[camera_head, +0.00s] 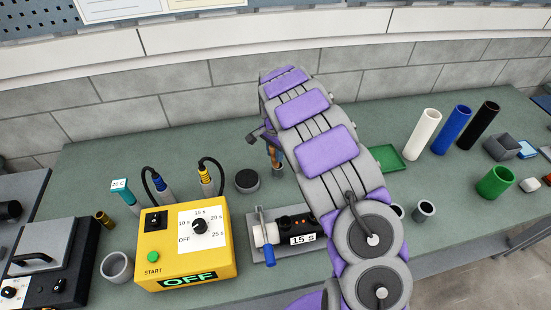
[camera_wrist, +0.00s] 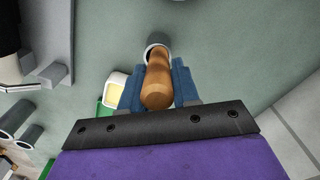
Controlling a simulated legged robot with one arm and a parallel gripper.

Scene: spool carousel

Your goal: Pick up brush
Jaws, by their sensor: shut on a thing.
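The brush shows as a brown wooden handle (camera_wrist: 157,85) in the wrist view, its rounded end toward the camera. My gripper (camera_wrist: 158,92) is shut on it, with one blue finger pad on each side. The far end of the handle meets the mouth of a small grey cup (camera_wrist: 150,47); the bristles are hidden. My arm partly covers this spot.
A yellow control box (camera_head: 185,240) and a grey device marked 15 s (camera_head: 290,235) stand at the front. White, blue and black tubes stand farther right.

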